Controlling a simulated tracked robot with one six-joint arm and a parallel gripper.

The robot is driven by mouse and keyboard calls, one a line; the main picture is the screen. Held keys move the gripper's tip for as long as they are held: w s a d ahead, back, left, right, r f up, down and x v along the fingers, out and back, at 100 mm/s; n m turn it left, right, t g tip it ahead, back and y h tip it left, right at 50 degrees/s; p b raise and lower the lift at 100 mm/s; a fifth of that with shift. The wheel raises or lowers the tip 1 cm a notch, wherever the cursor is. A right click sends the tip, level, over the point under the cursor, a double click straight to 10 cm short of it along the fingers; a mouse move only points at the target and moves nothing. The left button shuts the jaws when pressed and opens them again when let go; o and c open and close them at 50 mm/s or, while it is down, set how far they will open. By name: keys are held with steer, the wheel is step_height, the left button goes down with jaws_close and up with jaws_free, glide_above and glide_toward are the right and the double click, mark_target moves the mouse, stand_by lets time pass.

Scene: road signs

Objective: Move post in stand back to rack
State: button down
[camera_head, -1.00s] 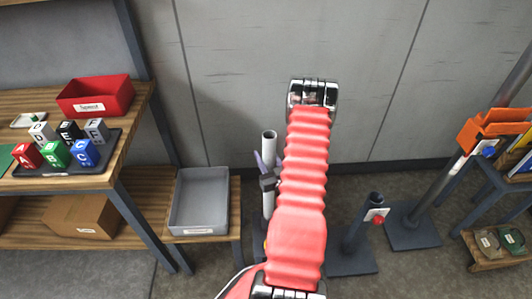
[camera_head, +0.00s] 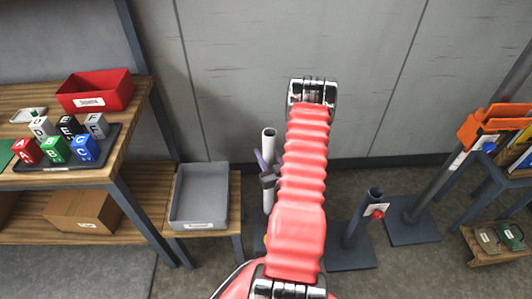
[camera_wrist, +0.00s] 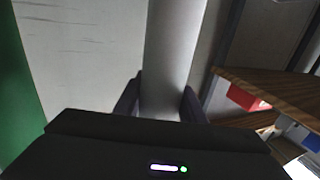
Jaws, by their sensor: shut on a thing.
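A pale grey post (camera_head: 268,146) stands upright behind my red arm in the head view. My gripper (camera_head: 268,168), with purple fingers, is shut on it at mid-height, partly hidden by the arm. In the wrist view my gripper (camera_wrist: 160,103) has a finger on each side of the post (camera_wrist: 172,50). The post's lower end is hidden. A dark stand (camera_head: 352,250) with a short upright tube, a white tag and a red knob is to the right of my arm; no post shows in its tube. I cannot tell which thing is the rack.
Another dark stand (camera_head: 410,230) holds a tilted grey post at the right, near orange holders (camera_head: 490,125). A grey bin (camera_head: 200,195) sits on a low bench at left. A wooden shelf carries a red bin (camera_head: 95,92) and lettered cubes. The wall is close behind.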

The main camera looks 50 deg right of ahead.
steer(key=c, duration=1.1)
jaws_free()
steer(key=shift+s, duration=0.15)
steer(key=v, duration=1.3)
steer(key=shift+s+a, duration=0.2)
